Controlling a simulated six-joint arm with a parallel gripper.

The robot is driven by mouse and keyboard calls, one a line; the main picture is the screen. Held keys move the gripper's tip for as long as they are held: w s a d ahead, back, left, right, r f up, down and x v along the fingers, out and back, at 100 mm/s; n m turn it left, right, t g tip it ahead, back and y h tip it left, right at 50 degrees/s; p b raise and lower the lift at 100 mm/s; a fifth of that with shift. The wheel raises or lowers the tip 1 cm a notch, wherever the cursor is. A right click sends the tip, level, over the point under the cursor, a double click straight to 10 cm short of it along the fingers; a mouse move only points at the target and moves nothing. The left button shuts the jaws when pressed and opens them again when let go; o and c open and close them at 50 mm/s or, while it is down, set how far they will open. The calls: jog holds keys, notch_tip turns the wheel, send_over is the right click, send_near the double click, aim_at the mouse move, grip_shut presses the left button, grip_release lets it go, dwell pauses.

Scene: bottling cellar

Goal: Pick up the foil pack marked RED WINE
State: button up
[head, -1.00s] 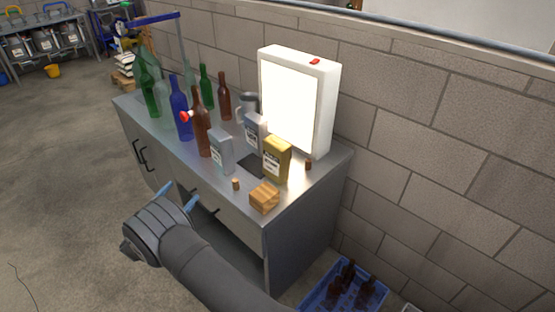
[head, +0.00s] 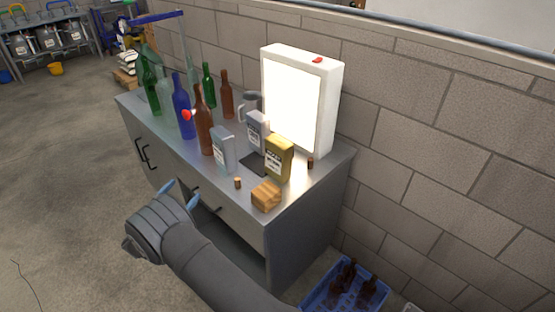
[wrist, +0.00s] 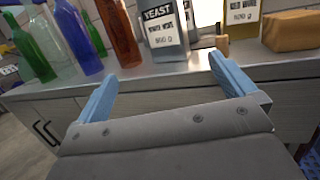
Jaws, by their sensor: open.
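Three foil packs stand upright on the metal cabinet top (head: 318,168). The front silver pack (head: 222,150) shows in the wrist view (wrist: 163,28); its label reads YEAST, with a smaller line that looks like WHITE WINE. A second silver pack (head: 257,132) stands behind it; its label is too small to read. A gold pack (head: 279,158) stands to the right, partly cut off in the wrist view (wrist: 240,14), its variety line unclear. I cannot read RED WINE on any pack. My gripper (head: 180,194) is open and empty, in front of the cabinet and apart from the packs.
A brown bottle (head: 204,125) stands close left of the front silver pack, with blue and green bottles beyond. A cork (head: 238,183) and a wooden block (head: 266,196) lie near the front edge. A lit panel (head: 295,100) stands behind. A blue crate (head: 345,290) is on the floor.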

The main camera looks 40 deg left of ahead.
jog(key=c, duration=0.6)
notch_tip(320, 180, up, 31)
jog(key=n+g+h, duration=0.5)
jog(key=n+g, duration=1.1)
jog(key=g, duration=0.4)
send_over(278, 149)
jog(key=w+a, duration=0.2)
jog(key=w, duration=0.1)
jog(key=f, duration=2.2)
jog(key=shift+s+a+f, duration=0.15)
jog(key=shift+s+f, duration=0.05)
jog(key=shift+f, duration=0.05)
